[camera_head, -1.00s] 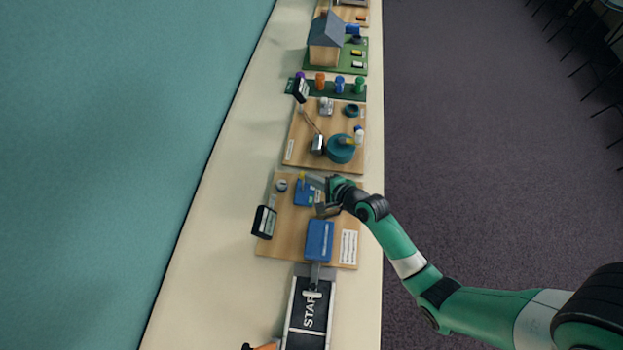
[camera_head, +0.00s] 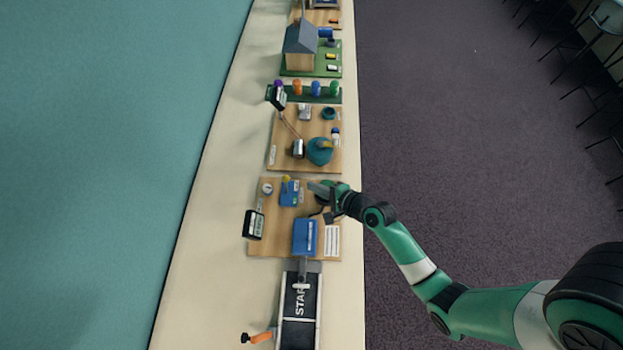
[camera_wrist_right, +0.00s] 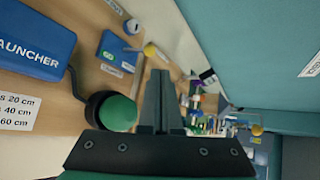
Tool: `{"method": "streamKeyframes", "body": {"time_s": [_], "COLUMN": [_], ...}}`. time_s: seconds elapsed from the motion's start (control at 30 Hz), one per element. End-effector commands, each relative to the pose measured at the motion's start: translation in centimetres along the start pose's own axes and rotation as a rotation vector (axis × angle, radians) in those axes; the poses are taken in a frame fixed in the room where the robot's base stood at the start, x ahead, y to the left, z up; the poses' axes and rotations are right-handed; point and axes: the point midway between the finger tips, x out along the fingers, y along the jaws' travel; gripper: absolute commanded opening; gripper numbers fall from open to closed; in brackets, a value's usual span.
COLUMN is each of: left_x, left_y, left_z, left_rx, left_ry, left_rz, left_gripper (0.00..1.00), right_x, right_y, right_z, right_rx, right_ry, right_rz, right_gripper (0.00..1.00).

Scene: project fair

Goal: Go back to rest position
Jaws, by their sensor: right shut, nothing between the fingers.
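My right gripper (camera_head: 318,190) is over the right part of a wooden project board (camera_head: 265,240). In the right wrist view its fingers (camera_wrist_right: 160,100) are together with nothing between them. The board carries a blue launcher box (camera_head: 305,237), a smaller blue block (camera_head: 289,193) with a yellow ball, and a dark upright sign (camera_head: 253,224). In the right wrist view the launcher box (camera_wrist_right: 35,45) is at the left, and a round green-topped part (camera_wrist_right: 117,112) shows close beside the fingers. My left gripper is not in view.
A black START track (camera_head: 299,305) lies at the near end of the long cream table (camera_head: 200,270), beside an orange-handled item (camera_head: 258,337). Another board with a teal pot (camera_head: 319,151) and a model house (camera_head: 299,45) stand farther back. Open carpet (camera_head: 450,130) lies to the right.

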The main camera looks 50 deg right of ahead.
Motion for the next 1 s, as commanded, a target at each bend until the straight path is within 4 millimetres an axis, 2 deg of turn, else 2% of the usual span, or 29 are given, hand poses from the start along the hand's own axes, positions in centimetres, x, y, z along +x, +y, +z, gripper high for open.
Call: {"method": "streamKeyframes", "body": {"time_s": [0.57, 0.67, 0.77, 0.87, 1.0], "left_x": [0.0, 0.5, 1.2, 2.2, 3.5], "left_y": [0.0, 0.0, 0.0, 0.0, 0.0], "left_z": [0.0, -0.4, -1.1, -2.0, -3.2], "left_rx": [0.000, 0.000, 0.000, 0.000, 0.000], "left_ry": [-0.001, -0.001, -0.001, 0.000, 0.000], "left_rz": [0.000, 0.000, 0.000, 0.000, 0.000], "left_gripper": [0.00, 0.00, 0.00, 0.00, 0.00], "right_x": [-0.1, -0.2, 0.1, 0.4, -1.0], "right_y": [0.0, -0.5, -3.5, -9.3, -19.4], "right_z": [0.0, 0.8, 3.1, 7.1, 14.4], "right_rx": [-0.001, -0.008, -0.038, -0.087, -0.184], "right_ry": [0.000, -0.012, -0.051, -0.115, -0.214], "right_rz": [-0.001, 0.000, -0.030, -0.106, -0.269], "right_gripper": [0.00, 0.00, 0.00, 0.00, 0.00]}}
